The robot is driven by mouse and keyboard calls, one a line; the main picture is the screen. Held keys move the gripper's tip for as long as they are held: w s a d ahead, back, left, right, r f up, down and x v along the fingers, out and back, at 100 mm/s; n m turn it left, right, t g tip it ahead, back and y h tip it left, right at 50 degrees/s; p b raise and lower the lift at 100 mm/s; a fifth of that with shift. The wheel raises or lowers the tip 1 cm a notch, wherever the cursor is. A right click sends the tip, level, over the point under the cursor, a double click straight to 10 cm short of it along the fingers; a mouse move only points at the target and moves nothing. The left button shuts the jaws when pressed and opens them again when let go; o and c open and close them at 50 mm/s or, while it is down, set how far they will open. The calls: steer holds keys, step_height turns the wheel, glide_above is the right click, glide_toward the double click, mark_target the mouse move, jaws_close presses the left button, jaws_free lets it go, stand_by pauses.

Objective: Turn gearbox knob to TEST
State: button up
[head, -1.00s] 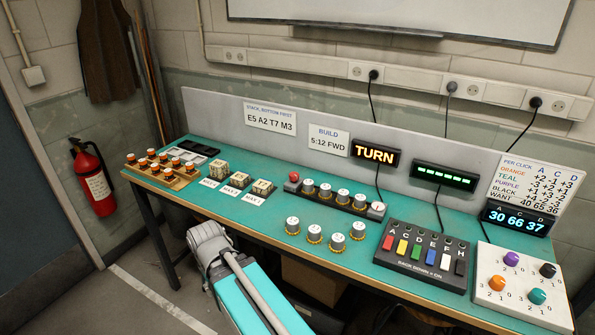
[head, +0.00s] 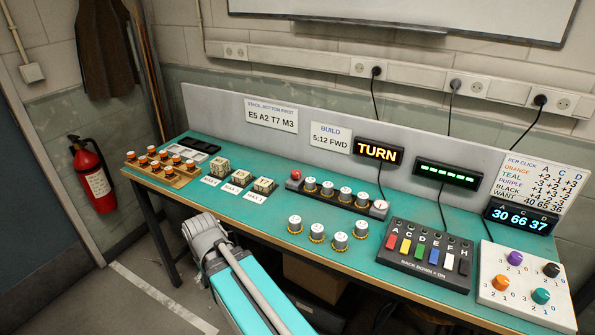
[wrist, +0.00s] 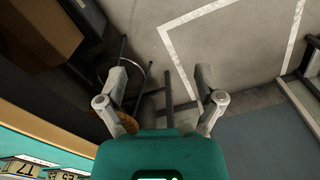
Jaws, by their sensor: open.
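A long black unit (head: 338,194), which looks like the gearbox, lies at mid-bench in the head view. It carries a row of white-topped gears, with a red knob or button (head: 296,174) at its left end and a small pale round dial (head: 380,205) at its right end. The picture is too small to read any TEST mark or a pointer setting. My gripper (wrist: 161,82) shows in the wrist view, open and empty, over the floor beside the bench edge. It is apart from the unit; the head view shows my arm but not the jaws.
Several loose gears (head: 317,233) stand in front of the unit. A switch box (head: 427,256) and a white knob panel (head: 527,292) are to the right. Cubes (head: 241,178) and a wooden peg rack (head: 162,172) are to the left. A stool (wrist: 125,92) stands under the bench.

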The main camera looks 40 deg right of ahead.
steer(key=w+d+r+p, duration=0.3)
steer(key=d, duration=0.3)
steer(key=w+d+r+n+t+y+p, duration=0.1)
steer(key=w+d+r+p, duration=0.3)
steer(key=d, duration=0.3)
steer(key=w+d+r+n+p, duration=0.1)
steer(key=w+d+r+p, duration=0.2)
steer(key=d, duration=0.3)
steer(key=shift+w+d+r+t+p, duration=0.15)
steer(key=shift+r+t, duration=0.05)
steer(key=shift+r, duration=0.15)
steer(key=shift+w+d+r+t+p, duration=0.1)
steer(key=shift+r+t+p, duration=0.1)
steer(key=shift+r, duration=0.15)
steer(key=w+d+r+n+t+p, duration=0.15)
steer(key=d+r+p, duration=0.35)
steer(key=d, duration=0.7)
steer(key=p, duration=0.4)
glide_toward(296, 172)
step_height(296, 172, up, 4)
steer(key=s+d, duration=0.1)
steer(key=s, duration=0.1)
steer(key=shift+s+d+f+n+t+y, duration=0.15)
steer(key=shift+n+t+y, duration=0.15)
steer(key=shift+n+t, duration=0.15)
steer(key=shift+f, duration=0.15)
steer(key=b+x, duration=1.3)
steer(key=shift+f, duration=0.25)
steer(key=shift+c, duration=0.2)
